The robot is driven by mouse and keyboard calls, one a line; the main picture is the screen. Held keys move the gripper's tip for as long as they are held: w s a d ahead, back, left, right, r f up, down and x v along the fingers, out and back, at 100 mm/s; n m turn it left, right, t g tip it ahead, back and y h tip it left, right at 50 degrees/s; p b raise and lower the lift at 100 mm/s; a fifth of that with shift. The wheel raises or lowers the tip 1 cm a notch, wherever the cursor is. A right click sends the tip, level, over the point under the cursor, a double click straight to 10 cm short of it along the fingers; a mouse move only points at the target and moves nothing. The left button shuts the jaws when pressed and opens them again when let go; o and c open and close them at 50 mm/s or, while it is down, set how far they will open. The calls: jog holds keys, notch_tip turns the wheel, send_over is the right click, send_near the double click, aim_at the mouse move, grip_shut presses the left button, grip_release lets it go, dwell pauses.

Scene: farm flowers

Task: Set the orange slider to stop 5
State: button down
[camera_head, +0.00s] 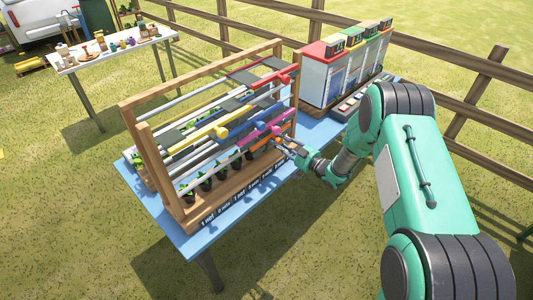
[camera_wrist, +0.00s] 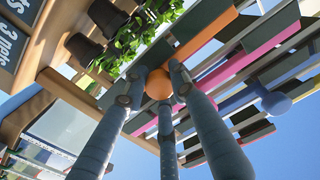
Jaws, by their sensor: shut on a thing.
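The wooden slider rack (camera_head: 160,190) stands on a blue table. The orange slider shows as an orange bar (camera_wrist: 212,40) with a round orange knob (camera_wrist: 158,84) in the wrist view. In the head view only a small orange part (camera_head: 258,144) shows, low at the rack's right end. My gripper (camera_wrist: 157,88) is shut on the orange knob, its three fingers around it. In the head view my gripper (camera_head: 284,145) reaches the rack from the right. I cannot tell at which stop the orange slider sits.
Pink (camera_head: 258,132), blue (camera_head: 248,121), yellow (camera_head: 205,135) and red (camera_head: 275,80) sliders lie close above on the rack. Potted plants (camera_head: 205,184) stand in its base. A cabinet (camera_head: 345,62) with coloured tops stands behind my arm, near a wooden fence.

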jog(key=shift+w+d, duration=0.95)
jog(key=shift+d, duration=0.05)
jog(key=c, duration=1.4)
grip_release()
jog(key=shift+w+d+f, duration=0.1)
jog(key=shift+o, duration=0.2)
jog(key=v, duration=1.2)
jog(key=shift+r, duration=0.2)
